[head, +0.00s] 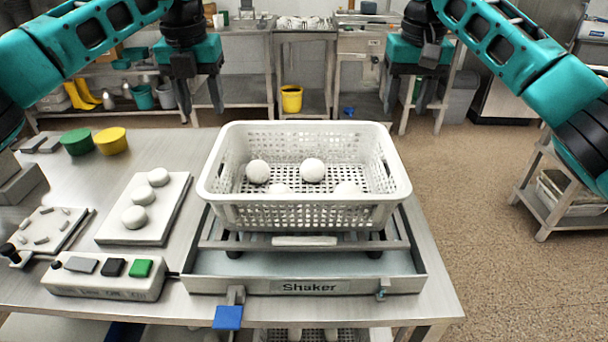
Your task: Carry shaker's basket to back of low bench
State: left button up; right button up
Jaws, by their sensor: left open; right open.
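The shaker's basket (305,217) is a white perforated tub holding several white balls. It sits level on the rails of the shaker (215,284), a metal frame labelled "Shaker" on the steel table. My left gripper (201,100) hangs fingers down, open and empty, beyond the basket's far left corner. My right gripper (405,97) hangs open and empty beyond its far right corner. Neither touches the basket. A low metal bench (533,204) stands on the floor at the right, partly cut off by the picture edge. I cannot tell whether it is the task's bench.
A blue lever (228,317) juts at the front. Floor between table and bench is clear.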

aim_at(216, 153)
pick_arm(q)
jog(key=f, duration=0.4)
jog(key=w+f, duration=0.1)
jog(key=f, duration=0.8)
jog(key=shift+w, duration=0.35)
pick_arm(e)
jog(key=f, duration=0.4)
jog(key=w+f, duration=0.1)
jog(key=f, duration=0.8)
jog(key=shift+w, duration=0.35)
pick_arm(q)
jog(key=shift+d, duration=0.1)
grip_shut()
pick_arm(e)
jog(key=shift+r, duration=0.1)
grip_shut()
pick_arm(q)
jog(key=shift+r, duration=0.15)
